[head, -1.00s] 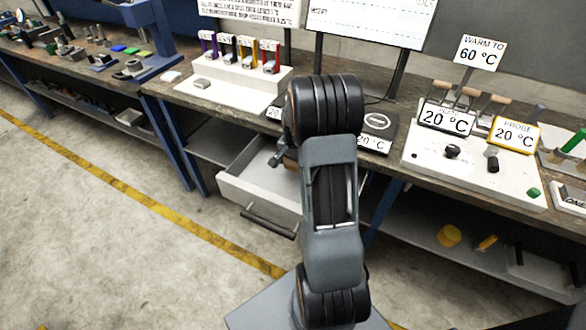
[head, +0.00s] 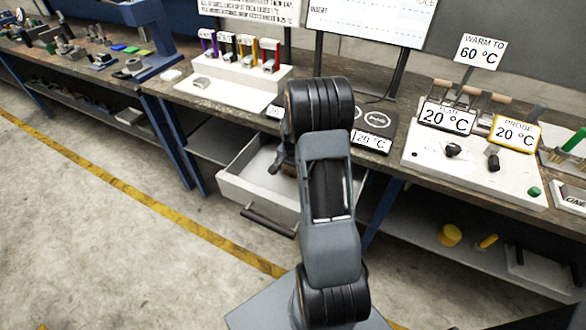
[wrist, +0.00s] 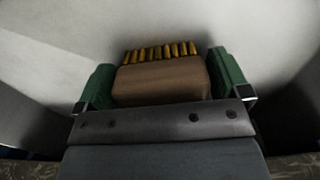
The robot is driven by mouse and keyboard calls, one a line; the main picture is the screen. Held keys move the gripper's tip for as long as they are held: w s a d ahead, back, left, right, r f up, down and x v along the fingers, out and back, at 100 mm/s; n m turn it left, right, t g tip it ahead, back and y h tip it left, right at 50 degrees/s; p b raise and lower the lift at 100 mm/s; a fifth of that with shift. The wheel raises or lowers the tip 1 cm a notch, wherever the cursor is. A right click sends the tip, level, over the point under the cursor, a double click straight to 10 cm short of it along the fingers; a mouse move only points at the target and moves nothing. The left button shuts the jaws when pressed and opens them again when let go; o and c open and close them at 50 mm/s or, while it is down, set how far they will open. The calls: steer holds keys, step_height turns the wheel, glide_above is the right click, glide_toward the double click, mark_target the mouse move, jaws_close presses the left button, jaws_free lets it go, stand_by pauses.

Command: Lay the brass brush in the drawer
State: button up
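The brass brush (wrist: 160,82) has a brown block and a row of brass bristles along its far edge. In the wrist view it sits between the two green fingers of my gripper (wrist: 161,80), which touch its sides. The drawer (head: 252,198) is pulled open below the bench in the head view, with a dark handle on its front. My gripper is over or inside the drawer opening, mostly hidden behind my arm. Pale drawer walls (wrist: 50,35) surround the brush in the wrist view. I cannot tell whether the brush touches the drawer floor.
Above the drawer, the bench carries a white rack (head: 232,80) with several coloured-handled tools, a dark round-marked plate (head: 376,121) and a white control panel (head: 470,165). An open shelf with yellow items (head: 449,235) lies right of the drawer. The floor in front is clear.

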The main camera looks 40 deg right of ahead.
steer(key=shift+o, duration=0.4)
steer(key=shift+r, duration=0.6)
step_height(320, 180, up, 11)
steer(key=shift+f, duration=0.2)
steer(key=s+a+r+n+t, duration=0.1)
steer(key=s+a+r+n, duration=0.25)
steer(key=a, duration=0.25)
steer(key=s+a+r+n+t, duration=0.1)
steer(key=s+a+r+n, duration=0.25)
steer(key=a, duration=0.35)
steer(key=s+a+n+t, duration=0.1)
steer(key=s+a+n, duration=0.4)
steer(key=s+a, duration=0.2)
steer(key=shift+s+r+n, duration=0.3)
steer(key=shift+s+r, duration=0.1)
steer(key=shift+s, duration=0.3)
steer(key=shift+a, duration=0.1)
